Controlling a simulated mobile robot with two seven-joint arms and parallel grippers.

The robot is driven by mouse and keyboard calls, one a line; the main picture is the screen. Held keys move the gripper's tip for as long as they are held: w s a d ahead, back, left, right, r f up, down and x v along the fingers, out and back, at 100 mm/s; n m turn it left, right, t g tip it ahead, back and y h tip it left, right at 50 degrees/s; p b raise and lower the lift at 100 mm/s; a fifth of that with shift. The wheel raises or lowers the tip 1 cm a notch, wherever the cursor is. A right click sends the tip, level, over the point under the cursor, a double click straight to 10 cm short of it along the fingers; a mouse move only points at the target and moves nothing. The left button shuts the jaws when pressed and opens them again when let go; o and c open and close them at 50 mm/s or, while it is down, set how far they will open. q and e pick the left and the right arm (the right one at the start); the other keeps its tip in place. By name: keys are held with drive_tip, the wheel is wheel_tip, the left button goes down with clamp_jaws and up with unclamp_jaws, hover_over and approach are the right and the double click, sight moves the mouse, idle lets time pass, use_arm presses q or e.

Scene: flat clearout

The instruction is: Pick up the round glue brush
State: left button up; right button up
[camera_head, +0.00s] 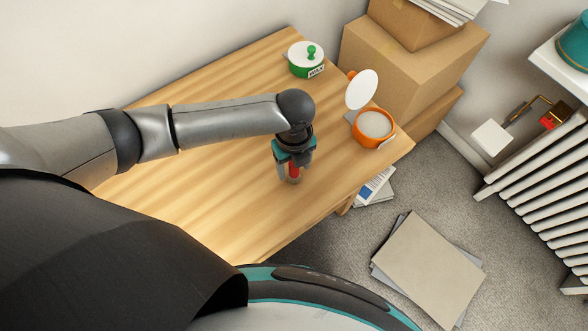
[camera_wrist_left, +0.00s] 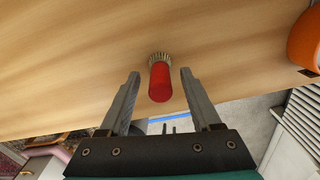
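The round glue brush (camera_wrist_left: 160,82) has a red handle and a ring of pale bristles. It stands on the wooden table (camera_head: 200,85), its bristles against the tabletop. In the head view, the brush (camera_head: 294,169) is partly hidden by my left gripper (camera_head: 292,166), which points down over it. In the left wrist view, my left gripper's two fingers (camera_wrist_left: 160,78) are apart, one on each side of the brush, with a visible gap on both sides. My right gripper is in neither view.
An orange pot (camera_head: 374,125) with its lid open stands near the table's right edge. A green-and-white lidded pot (camera_head: 304,62) stands at the far edge. Cardboard boxes (camera_head: 405,65) are stacked beyond the table. The tabletop around the brush is clear.

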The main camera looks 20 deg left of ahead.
use_arm(q)
clamp_jaws()
idle(0.3)
idle(0.3)
